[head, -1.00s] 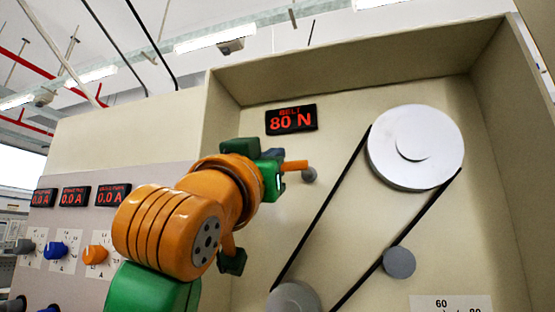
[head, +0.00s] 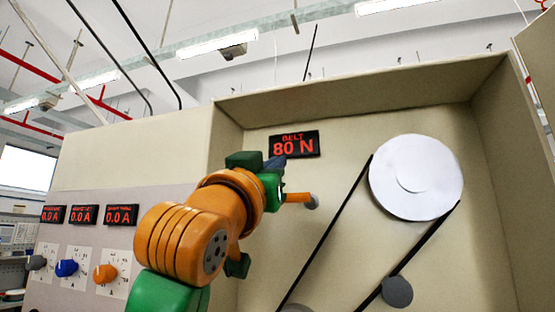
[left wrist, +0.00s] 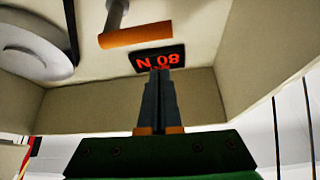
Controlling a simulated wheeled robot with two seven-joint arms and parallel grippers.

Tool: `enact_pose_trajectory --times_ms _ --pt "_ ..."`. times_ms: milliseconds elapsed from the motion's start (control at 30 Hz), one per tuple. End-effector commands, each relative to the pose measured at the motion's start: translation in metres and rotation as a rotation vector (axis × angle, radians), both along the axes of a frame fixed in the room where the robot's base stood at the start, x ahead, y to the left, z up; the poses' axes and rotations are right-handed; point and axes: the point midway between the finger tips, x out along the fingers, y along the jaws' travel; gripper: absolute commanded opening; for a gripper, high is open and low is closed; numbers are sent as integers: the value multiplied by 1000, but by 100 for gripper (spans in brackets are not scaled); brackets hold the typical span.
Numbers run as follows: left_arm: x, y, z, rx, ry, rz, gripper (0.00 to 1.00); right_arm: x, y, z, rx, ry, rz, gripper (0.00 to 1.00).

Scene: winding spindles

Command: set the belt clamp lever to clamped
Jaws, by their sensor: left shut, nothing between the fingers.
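The belt clamp lever is an orange handle (head: 297,197) on a grey pivot (head: 312,202), on the back wall of the recess below the belt display (head: 293,144). In the head view the handle points left from its pivot. In the left wrist view the orange handle (left wrist: 136,36) lies near the top, with part of the grey pivot (left wrist: 115,12). My left gripper (head: 277,162) is beside the display's lower left, above the handle's left end. Its fingers (left wrist: 160,74) are shut, empty and appear apart from the handle. My right gripper is out of view.
A black belt runs around a large pale pulley (head: 416,177) and past a small grey roller (head: 397,292) at right. The recess side wall (head: 222,150) stands left of my gripper. Three displays and knobs, including an orange knob (head: 105,273), are on the left panel.

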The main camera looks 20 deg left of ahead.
Motion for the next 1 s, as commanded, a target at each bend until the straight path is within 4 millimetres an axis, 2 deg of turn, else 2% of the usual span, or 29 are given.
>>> enact_pose_trajectory --times_ms 33,100,300,533,1000 --pt "-13 0 -17 0 -6 -2 0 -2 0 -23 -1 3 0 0" --pt "-30 0 -28 0 -8 -2 0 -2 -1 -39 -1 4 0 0" --pt "-67 0 -48 0 -4 -1 0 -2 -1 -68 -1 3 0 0" --pt "-86 0 -54 0 -2 -2 0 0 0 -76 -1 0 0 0" --pt "-87 0 -52 0 -1 0 0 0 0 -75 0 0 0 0"
